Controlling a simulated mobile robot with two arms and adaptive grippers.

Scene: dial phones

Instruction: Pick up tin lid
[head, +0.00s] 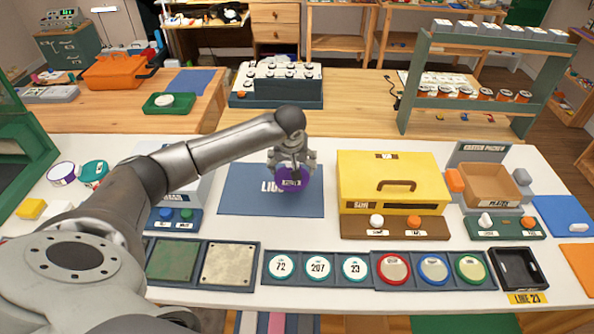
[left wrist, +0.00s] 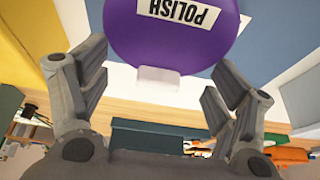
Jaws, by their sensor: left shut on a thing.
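The purple round tin lid (head: 292,180) has a white label and hangs at my left gripper (head: 291,160) over the blue mat (head: 240,202). In the left wrist view the lid (left wrist: 172,35) reads POLISH upside down and has a small white tab on its edge. The fingers of my left gripper (left wrist: 158,100) stand on both sides of the tab and are shut on the lid. Whether the lid touches the mat cannot be told. My right gripper is not in view.
A yellow box (head: 390,170) with a handle stands right of the mat. Several round dials (head: 393,269) and numbered discs lie in a dark tray in front. A green shelf (head: 480,118) rises at back right.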

